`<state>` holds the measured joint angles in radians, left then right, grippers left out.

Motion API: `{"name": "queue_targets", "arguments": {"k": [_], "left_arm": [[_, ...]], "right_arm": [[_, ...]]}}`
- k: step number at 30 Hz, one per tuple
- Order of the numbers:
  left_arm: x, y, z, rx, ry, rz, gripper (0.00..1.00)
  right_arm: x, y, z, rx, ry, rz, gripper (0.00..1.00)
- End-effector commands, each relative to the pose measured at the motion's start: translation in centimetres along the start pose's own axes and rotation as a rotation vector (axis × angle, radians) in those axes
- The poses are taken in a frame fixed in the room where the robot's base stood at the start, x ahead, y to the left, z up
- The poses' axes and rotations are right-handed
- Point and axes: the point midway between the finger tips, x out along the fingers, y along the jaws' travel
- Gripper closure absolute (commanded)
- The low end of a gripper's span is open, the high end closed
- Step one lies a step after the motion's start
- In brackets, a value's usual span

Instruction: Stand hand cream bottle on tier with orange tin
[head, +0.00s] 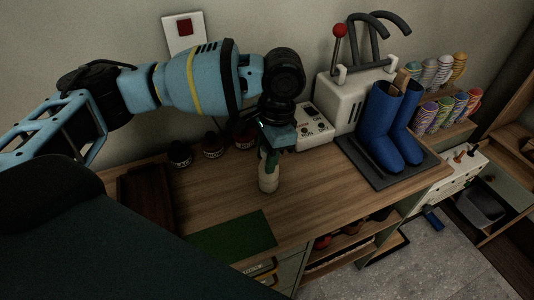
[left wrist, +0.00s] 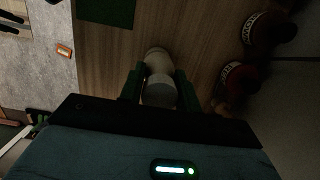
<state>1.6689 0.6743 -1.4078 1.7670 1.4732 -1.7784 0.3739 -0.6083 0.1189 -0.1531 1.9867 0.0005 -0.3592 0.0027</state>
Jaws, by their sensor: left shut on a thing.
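A pale cream bottle (head: 268,181), apparently the hand cream, is upright at the middle of the wooden bench. My left gripper (head: 271,158) comes down from above and is shut on its upper part. In the left wrist view the bottle (left wrist: 158,62) sits between the two green fingers of the gripper (left wrist: 159,88). I cannot tell whether its base touches the bench. I cannot make out an orange tin or which tier holds one. My right gripper is not in view.
Dark round jars (head: 212,146) stand along the wall. A green mat (head: 232,236) lies at the front. A white machine (head: 313,128) and blue boots (head: 380,125) on a dark tray (head: 375,172) stand to the right, beyond them stacked cups (head: 427,115). Open shelves (head: 352,241) are below the bench.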

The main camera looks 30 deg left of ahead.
Motion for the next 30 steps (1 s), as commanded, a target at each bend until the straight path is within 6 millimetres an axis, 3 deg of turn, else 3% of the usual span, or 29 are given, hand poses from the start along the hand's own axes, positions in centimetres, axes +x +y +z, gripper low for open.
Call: {"name": "queue_targets", "arguments": {"k": [3,4,9,20,30], "left_arm": [[0.1,0.0,0.0,0.000,0.000,0.001,1.00],[0.2,0.0,0.0,0.000,0.000,0.001,0.65],[0.2,0.0,0.0,0.000,-0.001,0.001,0.45],[-0.2,0.0,0.0,0.000,0.001,-0.001,0.45],[-6.4,0.0,0.0,0.000,0.004,-0.002,0.45]], "right_arm": [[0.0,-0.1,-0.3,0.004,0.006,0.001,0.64],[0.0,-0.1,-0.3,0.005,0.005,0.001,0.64],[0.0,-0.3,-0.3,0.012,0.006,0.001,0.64],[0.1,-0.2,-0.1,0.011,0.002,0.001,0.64],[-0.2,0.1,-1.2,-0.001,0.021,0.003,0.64]]}}
